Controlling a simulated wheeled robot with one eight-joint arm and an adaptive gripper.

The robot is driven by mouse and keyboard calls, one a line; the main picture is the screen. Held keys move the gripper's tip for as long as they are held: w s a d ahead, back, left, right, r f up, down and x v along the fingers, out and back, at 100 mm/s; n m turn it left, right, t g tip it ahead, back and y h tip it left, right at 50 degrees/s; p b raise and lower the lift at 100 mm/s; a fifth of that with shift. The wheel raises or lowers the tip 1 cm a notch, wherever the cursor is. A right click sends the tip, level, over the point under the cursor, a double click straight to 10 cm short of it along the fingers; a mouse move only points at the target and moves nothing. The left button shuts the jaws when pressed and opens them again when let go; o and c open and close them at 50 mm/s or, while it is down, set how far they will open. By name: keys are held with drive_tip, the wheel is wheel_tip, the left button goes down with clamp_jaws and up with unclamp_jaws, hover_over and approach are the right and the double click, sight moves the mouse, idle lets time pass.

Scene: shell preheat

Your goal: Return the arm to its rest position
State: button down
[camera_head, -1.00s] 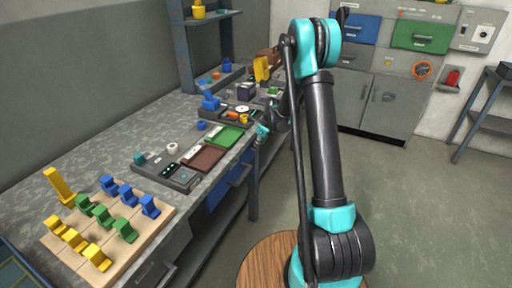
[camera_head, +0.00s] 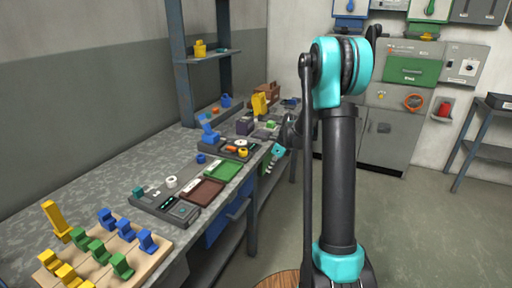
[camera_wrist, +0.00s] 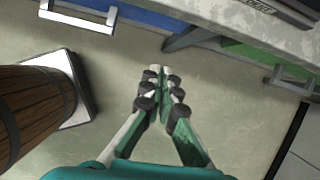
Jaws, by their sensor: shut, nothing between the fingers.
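My arm (camera_head: 338,180) stands upright at the right of the workbench, black with teal joints. My gripper (camera_wrist: 162,72) is shut and empty in the wrist view, its fingertips together above the bare floor. In the head view my gripper (camera_head: 277,152) shows small beside the bench's front edge, partly hidden by the arm. It appears clear of the bench top and touches nothing that I can see.
The bench (camera_head: 95,185) holds a wooden board (camera_head: 150,258) with coloured pieces and a grey tray (camera_head: 150,203). A wooden barrel-like thing (camera_wrist: 30,110) is at the wrist view's left. Open floor (camera_head: 420,230) lies to the right.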

drive_tip(key=s+d+n+t+h, duration=0.1)
drive_tip(key=s+d+n, duration=0.1)
drive_tip(key=s+n, duration=0.9)
drive_tip(key=s+d+n+t+h, duration=0.1)
drive_tip(key=s+d+n+h, duration=0.1)
drive_tip(key=s+n, duration=1)
drive_tip(key=s+d, duration=0.1)
drive_tip(key=s, duration=1)
drive_tip(key=shift+s+r+h, duration=0.15)
drive_tip(key=shift+r+h, duration=0.15)
drive_tip(key=shift+r, duration=0.1)
